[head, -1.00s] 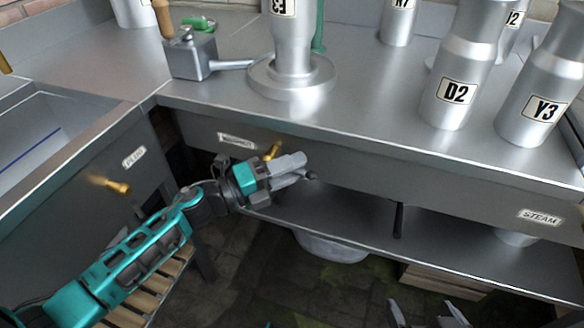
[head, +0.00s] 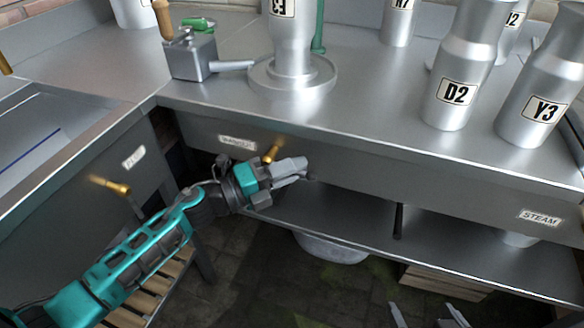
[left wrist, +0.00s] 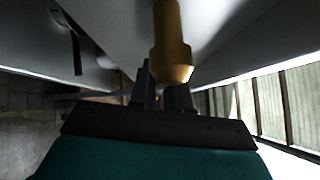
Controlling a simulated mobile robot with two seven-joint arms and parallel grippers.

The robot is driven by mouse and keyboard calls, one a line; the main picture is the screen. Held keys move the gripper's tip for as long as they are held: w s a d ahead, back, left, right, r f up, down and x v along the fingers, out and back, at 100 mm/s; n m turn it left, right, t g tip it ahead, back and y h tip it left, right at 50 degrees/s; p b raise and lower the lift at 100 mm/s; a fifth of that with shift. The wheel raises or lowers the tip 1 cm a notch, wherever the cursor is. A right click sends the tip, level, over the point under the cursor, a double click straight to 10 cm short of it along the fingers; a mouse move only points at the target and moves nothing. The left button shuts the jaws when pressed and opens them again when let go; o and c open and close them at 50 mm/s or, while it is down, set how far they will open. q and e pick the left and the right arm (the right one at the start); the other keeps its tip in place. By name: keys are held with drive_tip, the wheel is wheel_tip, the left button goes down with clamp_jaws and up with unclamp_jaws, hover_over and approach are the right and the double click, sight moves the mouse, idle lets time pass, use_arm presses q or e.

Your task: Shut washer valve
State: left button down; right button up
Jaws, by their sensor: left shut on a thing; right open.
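The washer valve has a brass handle (head: 270,154) on the dark front panel under the counter, beside a small blurred label (head: 237,142). The brass part also shows large in the left wrist view (left wrist: 171,45), just above the fingers. My left gripper (head: 292,168) is at the valve, its fingers just right of and below the brass handle. It is shut on a part of the valve. The fingers hide the gripped part, so its exact shape cannot be told. My right gripper (head: 428,314) is open and empty at the bottom edge, low and away from the valve.
Another brass valve handle (head: 110,186) sits on the panel at left. A STEAM label (head: 540,218) is at right. The counter above carries milk churns such as D2 (head: 457,90) and Y3 (head: 530,110). A lower shelf (head: 350,221) runs beneath the gripper.

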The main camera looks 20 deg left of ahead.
use_arm(q)
drive_tip(key=shift+r+n+t+b, duration=0.1)
drive_tip(key=shift+n+t+b, duration=0.2)
drive_tip(key=shift+n+b, duration=0.15)
drive_tip(key=shift+r, duration=0.15)
drive_tip(key=c, duration=1.2)
unclamp_jaws()
drive_tip(key=shift+a, duration=0.1)
drive_tip(key=p+v, duration=0.1)
drive_tip(key=v, duration=1.1)
drive_tip(key=shift+s+a+f, duration=0.2)
drive_tip(key=shift+a+f, duration=0.05)
drive_tip(key=shift+a, duration=0.05)
